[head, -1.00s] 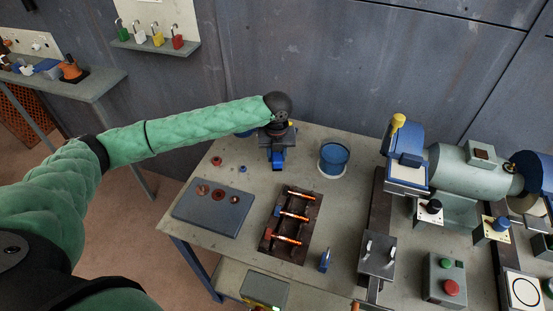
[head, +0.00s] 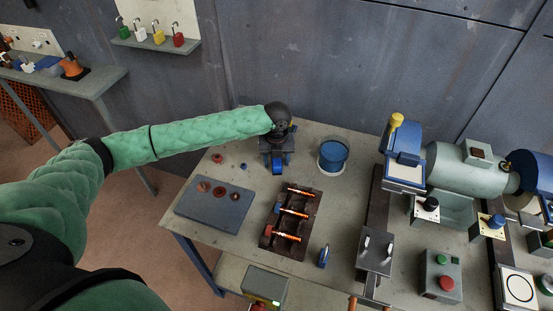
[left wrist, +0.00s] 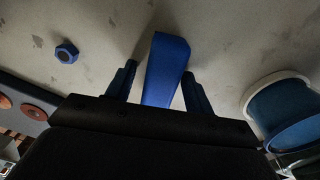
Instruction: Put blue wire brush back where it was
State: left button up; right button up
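A blue block-like piece (left wrist: 166,68), which looks like the wire brush, shows between my left gripper's fingers in the left wrist view. Its bristles are not visible. My left gripper (left wrist: 160,88) appears open around it, with a clear gap on the left side and the right finger close to its edge. In the head view the left gripper (head: 278,160) is over the back left of the workbench (head: 222,262), and its body hides most of what is under it. My right gripper is not in view.
A blue-lined ring (head: 333,156) stands just right of the gripper. A grey pad (head: 214,205) with reddish discs, a dark rack (head: 291,222) with copper-coloured rods and a small blue item (head: 323,256) are nearer. A blue nut (left wrist: 67,52) lies left. A grinder (head: 462,170) stands at right.

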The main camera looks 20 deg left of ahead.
pick_arm(q)
jog(key=shift+r, duration=0.1)
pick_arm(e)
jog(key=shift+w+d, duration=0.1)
pick_arm(q)
jog(key=shift+r, duration=0.15)
jog(key=shift+r+b, duration=0.3)
jog(key=shift+b, duration=0.05)
notch_tip(320, 180, up, 10)
jog(key=b, duration=0.3)
jog(key=shift+f+b, duration=0.15)
jog(key=shift+b, duration=0.25)
jog(key=shift+r, duration=0.75)
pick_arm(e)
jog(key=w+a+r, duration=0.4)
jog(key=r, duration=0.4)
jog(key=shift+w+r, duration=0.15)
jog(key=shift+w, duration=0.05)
